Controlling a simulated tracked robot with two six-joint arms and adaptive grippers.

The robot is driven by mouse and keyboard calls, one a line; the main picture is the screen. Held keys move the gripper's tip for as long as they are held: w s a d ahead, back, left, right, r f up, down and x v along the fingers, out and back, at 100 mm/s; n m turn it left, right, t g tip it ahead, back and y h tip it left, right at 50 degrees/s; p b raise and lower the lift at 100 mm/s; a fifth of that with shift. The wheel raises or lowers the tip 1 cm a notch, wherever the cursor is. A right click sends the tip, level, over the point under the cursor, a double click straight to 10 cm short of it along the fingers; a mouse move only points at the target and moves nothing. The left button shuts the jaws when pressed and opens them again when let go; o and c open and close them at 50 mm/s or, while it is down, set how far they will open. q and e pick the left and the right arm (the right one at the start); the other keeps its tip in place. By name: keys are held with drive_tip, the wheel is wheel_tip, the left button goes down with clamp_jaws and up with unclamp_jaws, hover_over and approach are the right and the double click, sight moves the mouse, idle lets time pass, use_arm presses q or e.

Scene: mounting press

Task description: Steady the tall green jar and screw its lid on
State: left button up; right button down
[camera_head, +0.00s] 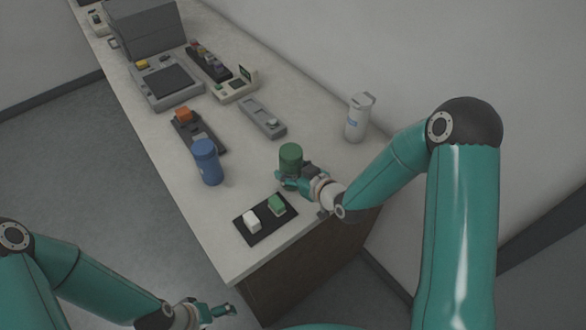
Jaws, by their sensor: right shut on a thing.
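The green jar (291,157) stands upright near the front end of the bench; its lower part is hidden by my gripper. My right gripper (291,182) comes in from the right and is shut on the jar low on its body. The jar's top looks flat and green, and I cannot tell whether it is a lid. No separate lid can be made out. My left gripper (222,311) is low in the picture, off the front end of the bench and apart from the jar; its finger opening is too small to judge.
A black tray (264,229) with a white block (252,220) and a green block (276,205) lies in front of the jar. A blue bottle (208,163) stands left, a white canister (359,117) behind right. Grey devices (166,81) fill the far bench (228,258).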

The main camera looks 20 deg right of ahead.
drive_tip(key=shift+f, duration=0.1)
drive_tip(key=shift+f, duration=0.1)
drive_tip(key=shift+c, duration=1.3)
unclamp_jaws()
